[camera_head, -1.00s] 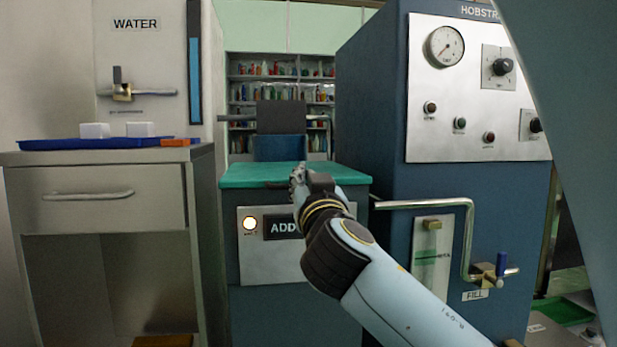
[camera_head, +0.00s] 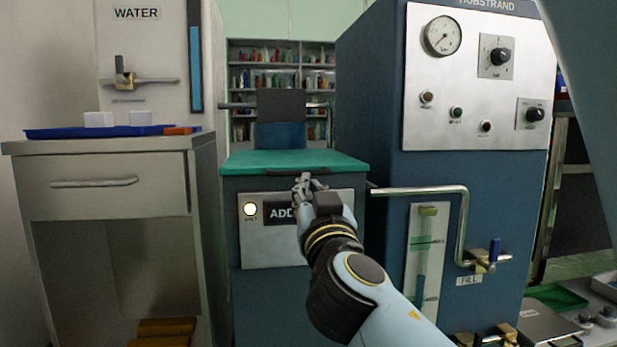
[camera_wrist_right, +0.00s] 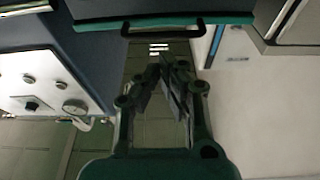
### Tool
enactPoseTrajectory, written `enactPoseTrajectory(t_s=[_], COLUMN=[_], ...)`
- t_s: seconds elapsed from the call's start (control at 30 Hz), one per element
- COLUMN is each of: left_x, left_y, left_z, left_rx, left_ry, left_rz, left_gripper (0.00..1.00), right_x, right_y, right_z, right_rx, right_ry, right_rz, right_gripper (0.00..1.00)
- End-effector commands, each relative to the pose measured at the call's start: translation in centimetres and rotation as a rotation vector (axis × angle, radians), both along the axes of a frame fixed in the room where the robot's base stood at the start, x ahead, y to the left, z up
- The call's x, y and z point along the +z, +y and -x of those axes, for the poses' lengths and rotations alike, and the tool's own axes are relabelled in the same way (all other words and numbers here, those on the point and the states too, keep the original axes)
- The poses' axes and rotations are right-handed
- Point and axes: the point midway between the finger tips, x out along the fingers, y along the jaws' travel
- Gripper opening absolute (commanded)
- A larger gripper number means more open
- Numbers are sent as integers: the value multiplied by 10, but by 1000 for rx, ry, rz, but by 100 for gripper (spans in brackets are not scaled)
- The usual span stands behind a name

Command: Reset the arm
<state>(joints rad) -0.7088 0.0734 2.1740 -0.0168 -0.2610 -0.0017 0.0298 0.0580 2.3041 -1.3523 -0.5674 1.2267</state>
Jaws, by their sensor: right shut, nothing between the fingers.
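My right gripper (camera_head: 303,181) is shut and empty. In the head view its fingers show in front of the blue cabinet's upper front edge, just below the green top (camera_head: 265,162). The hand and wrist cover part of the "ADD" label panel (camera_head: 262,250). In the right wrist view the fingers (camera_wrist_right: 162,68) are together with nothing between them. A dark handle (camera_wrist_right: 163,28) on the cabinet's green edge shows beyond the fingertips, apart from them. My left gripper is not in view.
The blue Hobstrand machine (camera_head: 370,130) stands close on the right, with a bent pipe (camera_head: 420,191) and a blue-handled valve (camera_head: 490,256). On the left, a metal cabinet (camera_head: 110,200) carries a blue tray (camera_head: 65,132) with white blocks. Shelves stand behind.

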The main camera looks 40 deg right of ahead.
Motion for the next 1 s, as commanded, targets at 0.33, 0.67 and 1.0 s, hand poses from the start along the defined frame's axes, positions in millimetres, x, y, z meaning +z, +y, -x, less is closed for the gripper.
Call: enactPoseTrajectory(t_s=[0.33, 0.67, 1.0], left_x=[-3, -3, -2], left_y=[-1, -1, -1], left_z=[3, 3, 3], left_rx=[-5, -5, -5], left_ry=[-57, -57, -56], left_rz=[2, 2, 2], left_gripper=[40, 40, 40], right_x=[-8, -83, -290], right_y=[4, 5, 61], right_z=[7, 44, 202], right_rx=[1, 17, 288], right_ry=[-2, 189, 814], right_rz=[0, -31, -271], right_gripper=[0, 0, 0])
